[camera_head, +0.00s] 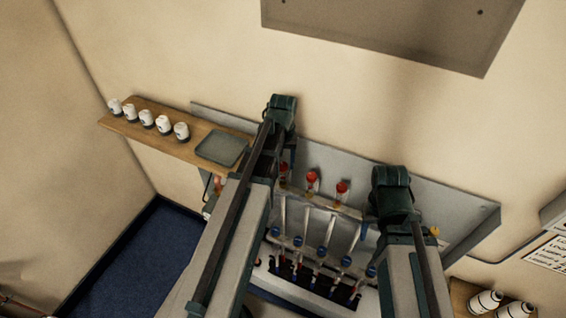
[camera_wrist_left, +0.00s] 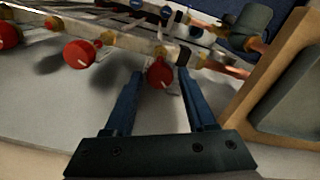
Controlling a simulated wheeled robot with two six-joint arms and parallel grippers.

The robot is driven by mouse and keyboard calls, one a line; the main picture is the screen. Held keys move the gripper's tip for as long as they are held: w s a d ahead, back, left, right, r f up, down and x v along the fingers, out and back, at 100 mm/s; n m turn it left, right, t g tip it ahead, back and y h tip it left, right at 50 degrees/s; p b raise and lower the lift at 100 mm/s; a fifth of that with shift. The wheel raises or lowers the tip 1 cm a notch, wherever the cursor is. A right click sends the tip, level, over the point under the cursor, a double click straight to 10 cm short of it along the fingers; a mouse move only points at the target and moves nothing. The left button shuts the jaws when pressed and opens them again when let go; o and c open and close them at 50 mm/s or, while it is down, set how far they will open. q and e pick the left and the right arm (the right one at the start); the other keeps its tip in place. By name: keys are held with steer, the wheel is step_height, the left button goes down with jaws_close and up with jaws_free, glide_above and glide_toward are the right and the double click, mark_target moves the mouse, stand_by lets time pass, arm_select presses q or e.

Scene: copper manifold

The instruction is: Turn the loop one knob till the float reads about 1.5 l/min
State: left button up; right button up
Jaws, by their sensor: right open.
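The manifold (camera_head: 325,210) is on the wall panel, with a row of red knobs along its top, including a middle one (camera_head: 312,177) and a right one (camera_head: 342,188). My left gripper (camera_wrist_left: 160,74) is open, its blue fingers on either side of the red knob (camera_wrist_left: 160,73) nearest the shelf. Contact cannot be told. In the head view that knob (camera_head: 283,168) is beside my left arm. My right gripper (camera_head: 392,200) is right of the knobs, apart from them; its fingertips are hidden. The float and its scale are too small to read.
Blue knobs (camera_head: 320,252) line the manifold's lower part. More red knobs (camera_wrist_left: 80,54) are beside my left gripper. White bottles (camera_head: 486,301) stand at lower right.

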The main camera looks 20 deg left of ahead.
mark_target(283, 165)
arm_select(q)
jaws_close()
steer(key=shift+m, duration=0.3)
steer(key=shift+o, duration=1.6)
jaws_free()
step_height(283, 165, up, 14)
steer(key=p, duration=1.3)
steer(key=shift+p, duration=0.4)
